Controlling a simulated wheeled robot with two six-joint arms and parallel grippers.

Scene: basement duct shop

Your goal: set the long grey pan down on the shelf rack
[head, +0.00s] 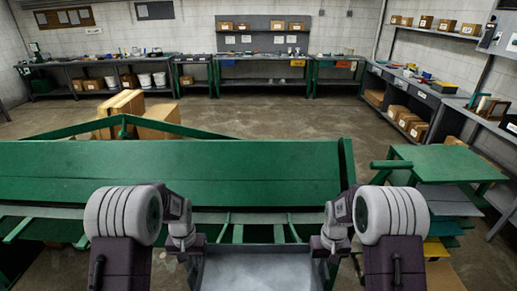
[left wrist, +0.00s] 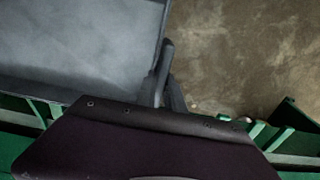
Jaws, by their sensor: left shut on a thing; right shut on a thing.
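The long grey pan (head: 258,268) is at the bottom centre of the head view, between my two arms; its near part is cut off by the frame edge. My left gripper (head: 196,254) is shut on its left rim, and my right gripper (head: 326,254) is shut on its right rim. In the left wrist view the pan (left wrist: 75,40) fills the upper left, and my left gripper's fingers (left wrist: 164,78) close on its edge. A green-topped rack with several layered shelves (head: 452,163) stands at the right; I cannot tell for certain that it is the shelf rack.
A long green machine (head: 180,175) spans the space just ahead, beyond the pan. Cardboard boxes (head: 125,110) stand behind it. Workbenches (head: 265,68) line the back wall, and a bench with shelves (head: 415,90) runs along the right wall. The concrete floor (head: 300,120) between is open.

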